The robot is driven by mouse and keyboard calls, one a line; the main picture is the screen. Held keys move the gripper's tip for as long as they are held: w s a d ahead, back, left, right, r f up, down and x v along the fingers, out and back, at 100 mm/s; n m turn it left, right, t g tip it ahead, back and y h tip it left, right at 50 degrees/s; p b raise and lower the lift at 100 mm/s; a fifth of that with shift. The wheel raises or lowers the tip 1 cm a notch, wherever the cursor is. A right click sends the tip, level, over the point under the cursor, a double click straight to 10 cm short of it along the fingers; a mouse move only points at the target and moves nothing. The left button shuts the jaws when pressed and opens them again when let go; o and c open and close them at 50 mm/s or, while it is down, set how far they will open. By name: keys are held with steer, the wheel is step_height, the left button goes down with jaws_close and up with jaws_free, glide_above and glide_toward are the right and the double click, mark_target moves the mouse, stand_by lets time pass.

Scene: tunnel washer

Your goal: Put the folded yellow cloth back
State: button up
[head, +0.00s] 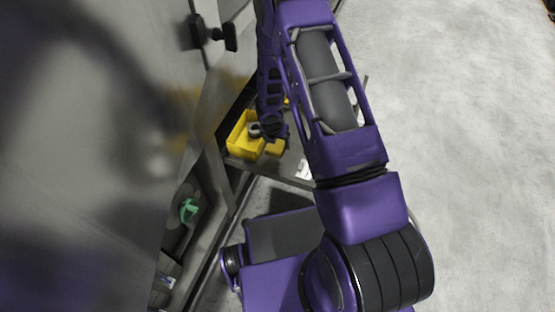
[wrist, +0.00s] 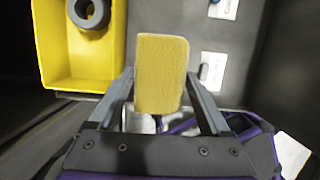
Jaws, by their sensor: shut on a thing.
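The folded yellow cloth (wrist: 161,72) is a flat, rounded block between the two fingers of my gripper (wrist: 160,80) in the wrist view. My gripper is shut on it, with one finger along each side. In the head view the cloth (head: 275,148) shows only partly below my gripper (head: 270,136), just right of a yellow bin. I cannot tell whether the cloth touches the surface beneath it.
The yellow bin (wrist: 60,76), holding a dark grey ring (wrist: 89,12), stands left of the cloth on a grey shelf (wrist: 250,50). White labels (wrist: 213,71) lie to the right. A green object (head: 188,209) sits in a lower opening beside the large grey panel (head: 90,130).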

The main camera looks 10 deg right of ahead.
mark_target(275, 147)
step_height(275, 147, down, 8)
steer(key=b, duration=0.3)
steer(key=shift+f, duration=0.15)
steer(key=shift+f, duration=0.1)
steer(key=o, duration=1.1)
steer(key=shift+o, duration=0.2)
steer(key=p+v, duration=0.3)
steer(key=v, duration=0.9)
steer(key=shift+d, duration=0.1)
